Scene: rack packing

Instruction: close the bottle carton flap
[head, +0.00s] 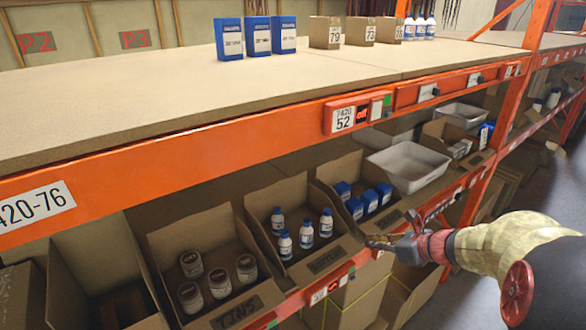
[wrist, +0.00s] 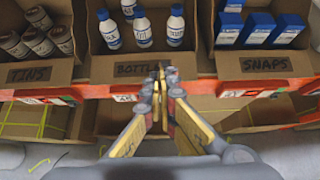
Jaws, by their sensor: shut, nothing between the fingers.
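The bottle carton (head: 265,215) is a brown open-topped box on the lower shelf, with several white bottles with blue caps standing inside. Its front flap (head: 328,262), lettered BOTTLES, is at the shelf's front edge and leans outward, leaving the bottles exposed. In the wrist view the flap (wrist: 112,69) is straight ahead, and my fingertips cover the right end of its lettering. My gripper (head: 372,241) is shut and empty, just right of the flap in the head view; it also shows in the wrist view (wrist: 161,72). I cannot tell whether it touches the flap.
The tins carton (head: 234,312) stands left and the snaps carton (wrist: 278,65) with blue boxes stands right. An orange beam (head: 230,141) and the upper shelf (head: 120,100) lie above. A grey tray (head: 408,168) sits farther right. More cartons (head: 355,295) are below.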

